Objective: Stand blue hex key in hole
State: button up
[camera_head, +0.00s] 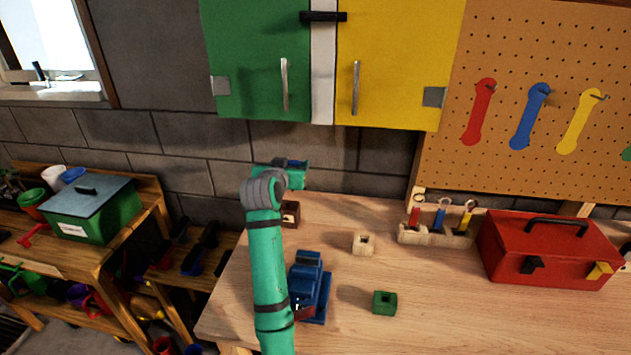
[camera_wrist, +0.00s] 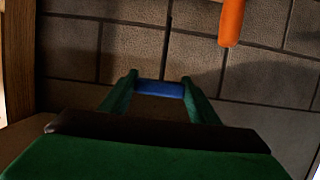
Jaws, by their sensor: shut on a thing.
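My gripper (camera_head: 292,165) is raised over the back left of the workbench, in front of the block wall. It is shut on the blue hex key (camera_wrist: 160,88), which shows as a short blue bar between the two green fingers in the wrist view. In the head view only a small bit of blue shows at the gripper, so its full shape and tilt are hidden. Small blocks with square holes stand on the bench: a brown one (camera_head: 290,214) just below my gripper, partly covered by my arm, a pale wooden one (camera_head: 364,244) and a green one (camera_head: 384,303).
A blue vise (camera_head: 312,284) stands right beside my arm. A wooden rack (camera_head: 435,236) with red, blue and yellow tools and a red toolbox (camera_head: 545,250) are to the right. Green and yellow cabinets (camera_head: 400,60) hang above. An orange rod (camera_wrist: 231,22) shows in the wrist view.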

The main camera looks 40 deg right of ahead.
jog(key=shift+w+a+r, duration=0.1)
jog(key=shift+w+a, duration=0.05)
jog(key=shift+w, duration=0.45)
jog(key=shift+w+a+r, duration=0.1)
jog(key=shift+w+a, duration=0.05)
jog(key=shift+w, duration=0.4)
jog(key=shift+f, duration=0.15)
notch_tip(320, 180, down, 10)
dwell(1.2)
jog(key=shift+f, duration=2.05)
jog(key=o, duration=1.1)
jog(key=shift+s+a, duration=0.1)
